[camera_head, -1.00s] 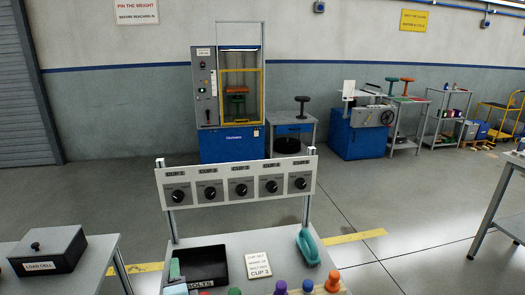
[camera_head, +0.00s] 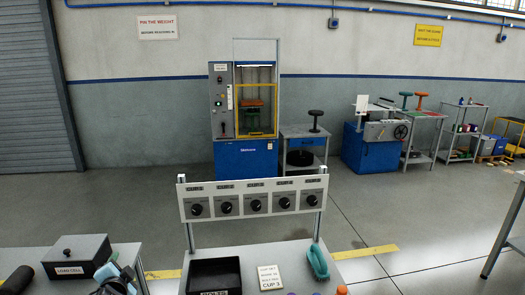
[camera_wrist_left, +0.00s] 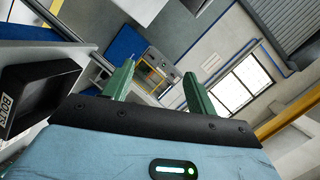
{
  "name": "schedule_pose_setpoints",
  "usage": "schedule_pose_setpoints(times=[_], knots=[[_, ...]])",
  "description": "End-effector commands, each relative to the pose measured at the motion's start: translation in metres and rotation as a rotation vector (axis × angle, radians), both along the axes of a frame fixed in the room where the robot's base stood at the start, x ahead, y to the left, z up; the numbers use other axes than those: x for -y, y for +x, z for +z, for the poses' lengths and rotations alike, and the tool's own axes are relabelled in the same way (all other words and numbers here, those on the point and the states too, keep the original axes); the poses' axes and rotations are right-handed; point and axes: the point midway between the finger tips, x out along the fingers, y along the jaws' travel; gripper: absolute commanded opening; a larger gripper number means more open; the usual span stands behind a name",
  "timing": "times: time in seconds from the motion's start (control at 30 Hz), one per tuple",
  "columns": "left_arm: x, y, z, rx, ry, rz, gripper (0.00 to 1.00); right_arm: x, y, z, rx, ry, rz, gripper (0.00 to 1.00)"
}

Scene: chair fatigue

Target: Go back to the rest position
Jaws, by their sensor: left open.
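My left gripper (camera_head: 118,277) shows at the lower left in the head view, in front of the load cell box's right side. It is pale blue with dark parts. In the left wrist view its two green fingers (camera_wrist_left: 158,72) stand apart with nothing between them. The black bolts bin (camera_head: 214,274) is on the bench to its right, and it also shows at the left edge of the wrist view (camera_wrist_left: 42,90).
The black load cell box (camera_head: 78,256) sits on the left table. A panel of dials (camera_head: 255,203) stands behind the bench. A teal object (camera_head: 317,262) and a cup sign (camera_head: 270,278) lie on the bench. Open floor (camera_head: 130,210) lies beyond, before the blue test machine (camera_head: 245,158).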

Motion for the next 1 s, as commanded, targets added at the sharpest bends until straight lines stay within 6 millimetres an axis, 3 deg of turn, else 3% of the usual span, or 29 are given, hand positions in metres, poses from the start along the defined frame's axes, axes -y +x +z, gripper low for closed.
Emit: schedule_pose_setpoints(times=[0.2, 0.43, 0.77, 0.87, 1.0], knots=[[0.032, 0.010, 0.001, 0.128, -0.386, -0.062, 0.57, 0.002, -0.006, -0.005, -0.012, -0.005, 0.003, 0.36], [0.055, 0.012, 0.003, 0.217, -0.699, -0.093, 0.57, 0.004, -0.006, -0.006, -0.012, -0.009, 0.004, 0.36], [0.105, -0.072, -0.087, 0.072, -0.745, -0.104, 0.57, 0.004, -0.006, -0.006, -0.012, -0.009, 0.004, 0.36], [0.125, -0.112, -0.118, 0.015, -0.773, -0.103, 0.57, 0.004, -0.006, -0.006, -0.012, -0.007, 0.003, 0.36], [0.155, -0.183, -0.159, -0.076, -0.826, -0.093, 0.57, 0.003, -0.006, -0.006, -0.011, -0.005, -0.001, 0.36]])
